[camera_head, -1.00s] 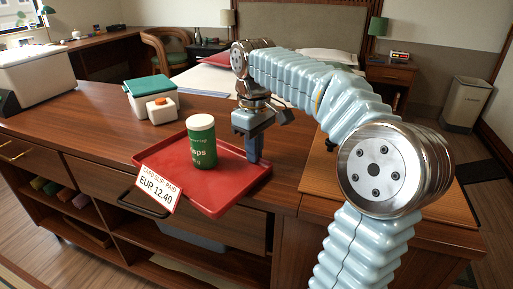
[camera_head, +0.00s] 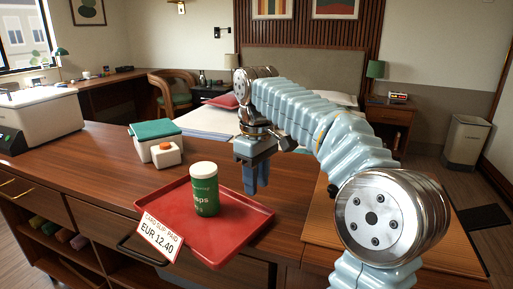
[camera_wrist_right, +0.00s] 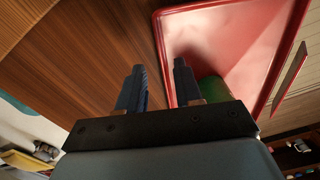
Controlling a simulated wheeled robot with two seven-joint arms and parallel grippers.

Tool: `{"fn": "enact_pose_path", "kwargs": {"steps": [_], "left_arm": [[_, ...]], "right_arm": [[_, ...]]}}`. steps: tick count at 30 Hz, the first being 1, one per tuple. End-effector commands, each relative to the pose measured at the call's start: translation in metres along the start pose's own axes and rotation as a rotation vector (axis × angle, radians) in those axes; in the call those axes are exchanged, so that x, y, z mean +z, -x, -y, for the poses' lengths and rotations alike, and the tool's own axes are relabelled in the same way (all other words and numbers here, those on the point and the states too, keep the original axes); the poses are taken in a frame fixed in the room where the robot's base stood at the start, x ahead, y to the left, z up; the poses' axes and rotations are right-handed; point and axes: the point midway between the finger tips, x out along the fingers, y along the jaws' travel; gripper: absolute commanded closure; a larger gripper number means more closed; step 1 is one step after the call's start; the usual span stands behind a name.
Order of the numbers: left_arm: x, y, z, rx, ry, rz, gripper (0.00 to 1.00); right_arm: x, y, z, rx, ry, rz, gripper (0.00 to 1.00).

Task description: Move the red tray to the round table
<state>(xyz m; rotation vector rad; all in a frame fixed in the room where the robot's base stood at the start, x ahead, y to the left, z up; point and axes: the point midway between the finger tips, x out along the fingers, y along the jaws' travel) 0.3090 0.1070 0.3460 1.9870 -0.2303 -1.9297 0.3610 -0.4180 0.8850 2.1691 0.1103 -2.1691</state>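The red tray (camera_head: 235,238) lies on the brown wooden counter, its front edge by the counter's front. It carries a green can with a white lid (camera_head: 204,190) and a white card reading "CARD SLIP: PAID EUR 12.40" (camera_head: 158,238) at its front left. My right gripper (camera_head: 256,188) points down above the tray's far right rim. In the right wrist view its two fingers (camera_wrist_right: 158,88) are apart with nothing held between them, and the tray's rim (camera_wrist_right: 161,45) shows beyond them. My left gripper is not in view. I see no round table.
A white appliance (camera_head: 38,118) is at the far left. Behind the counter are a bed (camera_head: 210,122), a chair (camera_head: 170,90) and a bin (camera_head: 466,140).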

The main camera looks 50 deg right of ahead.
Motion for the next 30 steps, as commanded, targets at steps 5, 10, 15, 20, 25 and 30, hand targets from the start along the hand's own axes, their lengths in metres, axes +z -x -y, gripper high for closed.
{"fn": "enact_pose_path", "kwargs": {"steps": [5, 10, 15, 20, 25, 30], "left_arm": [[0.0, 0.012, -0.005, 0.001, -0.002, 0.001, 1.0], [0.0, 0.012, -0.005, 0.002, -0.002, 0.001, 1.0], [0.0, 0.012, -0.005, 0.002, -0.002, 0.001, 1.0], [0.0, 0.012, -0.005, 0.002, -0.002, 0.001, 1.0], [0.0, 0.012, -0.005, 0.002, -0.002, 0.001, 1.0], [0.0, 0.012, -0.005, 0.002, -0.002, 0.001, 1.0]], "right_arm": [[-0.001, 0.045, 0.0, 0.001, 0.001, -0.003, 0.65], [-0.001, 0.073, 0.0, 0.0, 0.002, -0.002, 0.65], [-0.001, 0.087, 0.0, 0.0, 0.001, -0.001, 0.65], [0.0, 0.09, 0.001, -0.001, 0.001, 0.0, 0.65], [0.0, 0.09, 0.001, -0.001, 0.001, 0.0, 0.65], [0.0, 0.09, 0.001, -0.001, 0.001, 0.0, 0.88]]}}
